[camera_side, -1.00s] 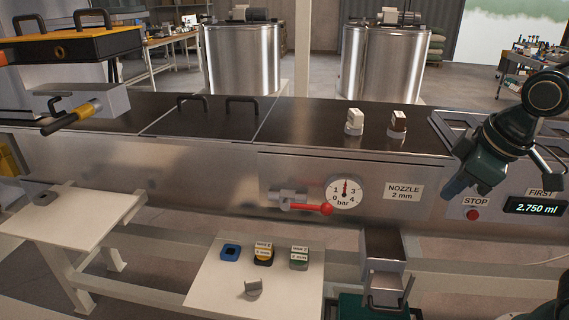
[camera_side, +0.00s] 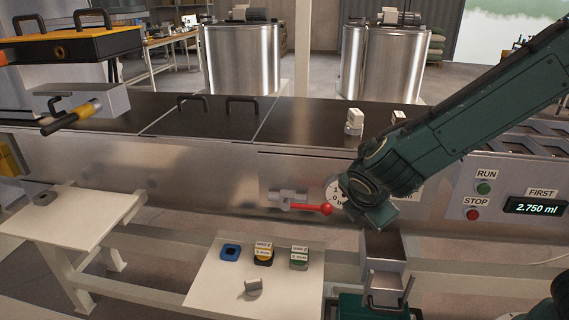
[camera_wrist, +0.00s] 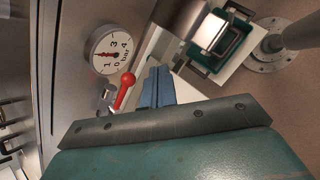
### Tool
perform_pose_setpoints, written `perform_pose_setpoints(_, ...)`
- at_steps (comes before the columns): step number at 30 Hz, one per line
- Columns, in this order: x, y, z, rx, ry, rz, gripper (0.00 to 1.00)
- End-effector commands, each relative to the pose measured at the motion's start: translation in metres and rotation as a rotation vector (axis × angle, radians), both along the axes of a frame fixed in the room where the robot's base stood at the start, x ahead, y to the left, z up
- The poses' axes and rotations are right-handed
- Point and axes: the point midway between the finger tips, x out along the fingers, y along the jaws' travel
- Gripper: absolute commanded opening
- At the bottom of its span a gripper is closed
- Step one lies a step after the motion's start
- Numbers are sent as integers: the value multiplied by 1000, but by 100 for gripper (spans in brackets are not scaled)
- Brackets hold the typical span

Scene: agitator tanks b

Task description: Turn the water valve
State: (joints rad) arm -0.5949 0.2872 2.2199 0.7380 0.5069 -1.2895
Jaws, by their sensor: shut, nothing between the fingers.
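The water valve (camera_side: 290,199) is on the steel front panel. Its red lever (camera_side: 312,207) points right, with a round red knob at the end. In the wrist view the red lever (camera_wrist: 123,92) is just left of my blue fingertips (camera_wrist: 156,87), with a small gap seen between them. My gripper is shut and empty. In the side view my wrist is right of the red knob and hides the fingers.
A table (camera_side: 210,285) below holds a blue block (camera_side: 230,251), two labelled blocks and a grey knob-like piece (camera_side: 254,286). A metal chute (camera_side: 384,246) is below my wrist. RUN and STOP buttons (camera_side: 473,214) are at right. The panel left of the valve is clear.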

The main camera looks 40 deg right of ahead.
Motion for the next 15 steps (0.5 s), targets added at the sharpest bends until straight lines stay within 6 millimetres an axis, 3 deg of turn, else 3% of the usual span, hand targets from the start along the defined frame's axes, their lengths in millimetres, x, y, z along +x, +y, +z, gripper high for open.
perform_pose_setpoints(15, 27, 56, -68, -538, 244, 537, 0)
